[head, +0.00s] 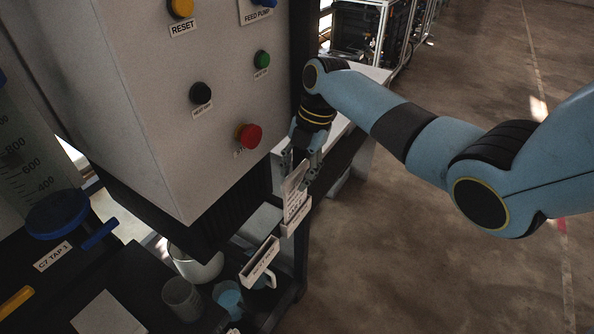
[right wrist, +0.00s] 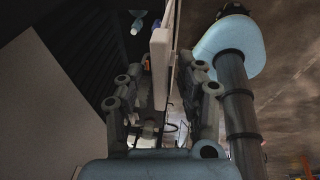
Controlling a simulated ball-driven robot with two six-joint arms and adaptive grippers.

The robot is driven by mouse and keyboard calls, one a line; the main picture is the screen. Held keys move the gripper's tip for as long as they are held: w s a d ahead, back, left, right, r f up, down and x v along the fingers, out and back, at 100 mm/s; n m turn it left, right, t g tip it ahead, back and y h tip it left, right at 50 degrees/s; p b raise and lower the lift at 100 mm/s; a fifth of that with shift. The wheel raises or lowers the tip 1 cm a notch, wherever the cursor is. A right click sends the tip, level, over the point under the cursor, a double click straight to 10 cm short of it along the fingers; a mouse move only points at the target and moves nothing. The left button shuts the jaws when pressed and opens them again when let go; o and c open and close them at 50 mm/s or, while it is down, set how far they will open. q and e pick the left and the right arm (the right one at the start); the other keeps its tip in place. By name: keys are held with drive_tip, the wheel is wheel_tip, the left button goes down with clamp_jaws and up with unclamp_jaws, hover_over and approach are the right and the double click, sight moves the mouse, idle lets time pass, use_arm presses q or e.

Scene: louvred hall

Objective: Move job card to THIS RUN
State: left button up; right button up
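A pale job card (head: 296,188) with printed lines stands tilted in the upper of two small white holders (head: 296,215). The lower holder (head: 260,260) stands nearer, to the left, and shows no card; the lettering on both is too small to read. My right gripper (head: 307,158) is just above the card's top, pointing down. In the right wrist view the right gripper (right wrist: 165,85) has its fingers spread wide, with a pale upright edge (right wrist: 160,65), likely the card or its holder, between them and apart from both. My left gripper is not in view.
A grey control box with a red button (head: 249,136), a black button (head: 201,93) and a green button (head: 262,59) stands left of the gripper. Below are a white pot (head: 195,266), clear cup (head: 182,298) and blue cup (head: 228,296). Open floor lies right.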

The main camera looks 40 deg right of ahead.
drive_tip(key=p+v, duration=0.4)
drive_tip(key=a+p+v, duration=0.1)
drive_tip(key=p+v, duration=0.2)
drive_tip(key=shift+w+r, duration=0.15)
drive_tip(key=shift+r, duration=0.05)
drive_tip(key=shift+f, duration=0.1)
